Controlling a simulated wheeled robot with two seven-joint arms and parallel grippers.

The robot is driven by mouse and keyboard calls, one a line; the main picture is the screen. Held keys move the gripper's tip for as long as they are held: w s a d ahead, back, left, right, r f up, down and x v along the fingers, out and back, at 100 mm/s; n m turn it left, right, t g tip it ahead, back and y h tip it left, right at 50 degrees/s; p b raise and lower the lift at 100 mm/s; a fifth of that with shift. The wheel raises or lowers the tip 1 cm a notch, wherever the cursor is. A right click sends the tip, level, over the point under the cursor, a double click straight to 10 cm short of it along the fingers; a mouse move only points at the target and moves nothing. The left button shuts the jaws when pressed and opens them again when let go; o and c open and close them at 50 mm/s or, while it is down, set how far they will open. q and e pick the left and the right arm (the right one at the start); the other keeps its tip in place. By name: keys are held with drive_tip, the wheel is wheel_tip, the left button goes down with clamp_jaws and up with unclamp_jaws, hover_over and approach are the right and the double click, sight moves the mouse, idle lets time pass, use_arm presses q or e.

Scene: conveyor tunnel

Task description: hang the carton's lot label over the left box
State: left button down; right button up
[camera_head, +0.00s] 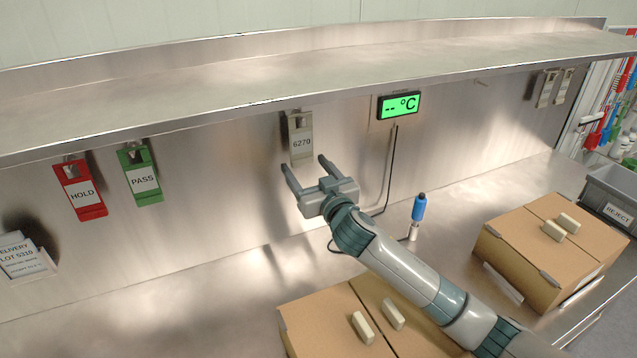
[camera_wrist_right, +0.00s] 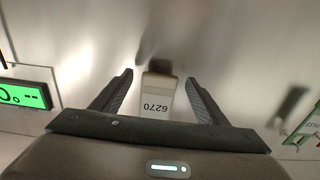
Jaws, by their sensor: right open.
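A beige-grey tag marked 6270 (camera_head: 301,138) hangs on the back wall under the shelf. My right gripper (camera_head: 304,162) is open and empty at the tag's lower end. In the right wrist view, the tag (camera_wrist_right: 157,98) shows between the two spread fingers (camera_wrist_right: 160,77), with no contact visible. The left box (camera_head: 318,316), a closed brown carton, stands at the bottom middle, partly behind my right arm, with two small pale blocks on top. A delivery card (camera_head: 22,257) at far left seems to read lot 5310. My left gripper is out of view.
Red HOLD (camera_head: 82,190) and green PASS (camera_head: 143,174) tags hang left. Two blank-looking tags (camera_head: 545,88) hang far right. Another carton (camera_head: 520,255), a grey REJECT bin (camera_head: 612,192) and a blue-and-white probe (camera_head: 418,208) with a cable are right. The shelf overhangs the wall.

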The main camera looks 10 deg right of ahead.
drive_tip(key=s+d+p, duration=0.3)
drive_tip(key=s, duration=1.4)
drive_tip(key=shift+d+f, duration=0.15)
drive_tip(key=shift+f, duration=0.05)
idle(0.4)
